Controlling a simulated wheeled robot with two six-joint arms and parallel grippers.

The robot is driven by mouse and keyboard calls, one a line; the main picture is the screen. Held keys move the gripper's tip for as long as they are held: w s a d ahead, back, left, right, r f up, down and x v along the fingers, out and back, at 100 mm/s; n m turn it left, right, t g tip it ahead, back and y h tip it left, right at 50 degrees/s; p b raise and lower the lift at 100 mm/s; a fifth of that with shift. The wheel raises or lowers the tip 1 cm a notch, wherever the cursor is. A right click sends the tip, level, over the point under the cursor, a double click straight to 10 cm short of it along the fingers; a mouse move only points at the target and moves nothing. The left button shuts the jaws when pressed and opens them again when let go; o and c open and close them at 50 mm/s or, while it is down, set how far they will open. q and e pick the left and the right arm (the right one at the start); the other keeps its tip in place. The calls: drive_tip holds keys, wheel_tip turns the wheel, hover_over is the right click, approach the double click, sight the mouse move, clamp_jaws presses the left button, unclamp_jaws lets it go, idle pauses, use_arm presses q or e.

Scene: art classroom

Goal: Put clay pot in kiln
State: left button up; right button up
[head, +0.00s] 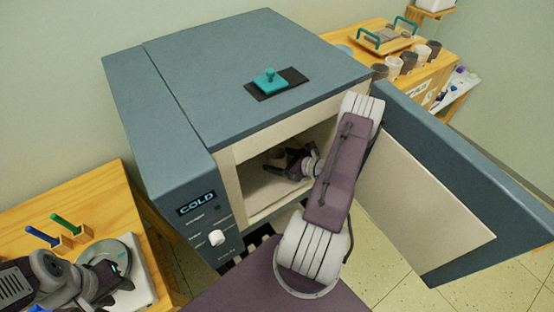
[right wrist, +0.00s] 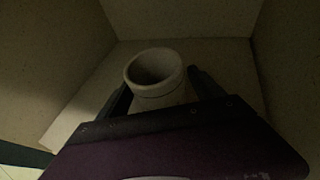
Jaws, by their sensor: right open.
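The kiln (head: 250,60) is a blue-grey box with a cream chamber; its door (head: 460,180) is swung open to the right. My right gripper (head: 287,163) reaches through the opening into the chamber. The pale clay pot (right wrist: 155,72) stands upright on the chamber floor in the right wrist view. The open fingers of my right gripper (right wrist: 160,92) lie on either side of it; whether they touch it cannot be told. In the head view I cannot make out the pot. My left gripper (head: 112,280) appears open and empty over the bench at the lower left.
The left wooden bench (head: 75,205) holds a white device with a round plate (head: 140,270) and a blue and a green tool in holders. A wooden table (head: 440,65) behind the kiln door holds several cups and a tray. The chamber walls stand close around my right gripper.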

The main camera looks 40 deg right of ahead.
sight(285, 161)
drive_tip(key=v, duration=0.7)
drive_tip(key=shift+s+d+r+b, duration=0.15)
drive_tip(key=shift+s+b, duration=0.1)
drive_tip(key=shift+b, duration=0.15)
